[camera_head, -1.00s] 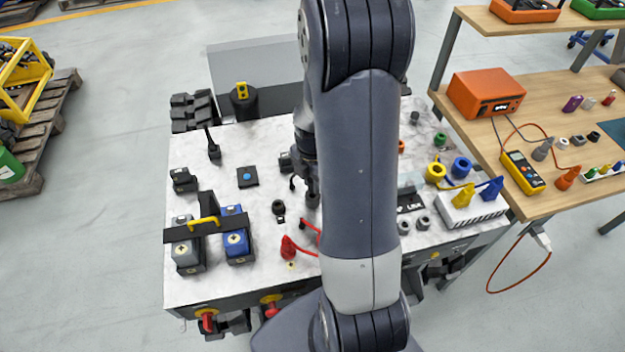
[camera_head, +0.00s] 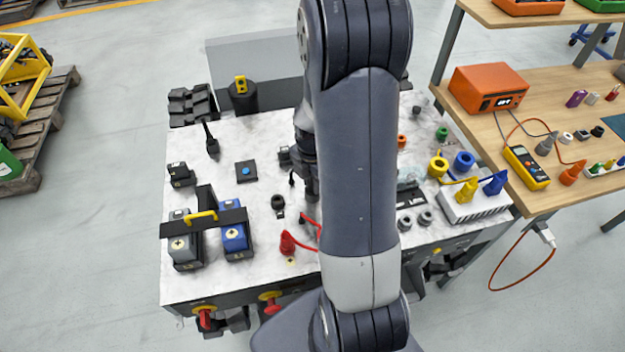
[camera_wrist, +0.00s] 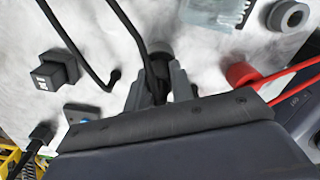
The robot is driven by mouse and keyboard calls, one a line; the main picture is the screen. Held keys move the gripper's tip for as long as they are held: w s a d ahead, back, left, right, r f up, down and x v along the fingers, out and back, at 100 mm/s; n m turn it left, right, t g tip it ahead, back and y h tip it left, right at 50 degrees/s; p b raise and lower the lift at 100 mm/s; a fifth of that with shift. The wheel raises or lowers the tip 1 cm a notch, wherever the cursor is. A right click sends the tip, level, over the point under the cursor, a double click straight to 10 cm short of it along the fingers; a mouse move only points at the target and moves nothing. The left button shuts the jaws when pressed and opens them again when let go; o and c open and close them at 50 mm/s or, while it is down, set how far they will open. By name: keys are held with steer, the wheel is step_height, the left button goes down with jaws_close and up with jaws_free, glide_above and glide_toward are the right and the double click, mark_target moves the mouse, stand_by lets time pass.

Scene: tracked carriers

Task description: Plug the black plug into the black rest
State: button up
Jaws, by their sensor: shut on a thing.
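My gripper (camera_wrist: 162,90) is shut on a dark thing with a black cable, seen between the two grey fingers in the wrist view; it looks like the black plug (camera_wrist: 156,72), mostly hidden by the fingers. In the head view my arm covers most of the gripper (camera_head: 311,190), low over the marble-topped bench (camera_head: 225,285). A small black round fitting (camera_head: 278,202) stands on the bench left of the gripper; I cannot tell surely whether it is the black rest. A dark round thing (camera_wrist: 160,48) shows just beyond the fingertips in the wrist view, partly hidden.
A red plug (camera_head: 287,243) with a red cable stands near the front, and it shows in the wrist view (camera_wrist: 240,74). A black labelled block (camera_wrist: 55,70) stands behind the gripper. Grey rings (camera_head: 425,217) and a blue-button box (camera_head: 246,172) flank it.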

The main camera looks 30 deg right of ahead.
steer(key=o, duration=1)
steer(key=shift+o, duration=0.2)
step_height(320, 180, up, 11)
steer(key=shift+f, duration=0.15)
step_height(320, 180, down, 11)
steer(key=shift+r, duration=0.15)
steer(key=shift+r+p, duration=0.4)
steer(key=shift+f, duration=0.1)
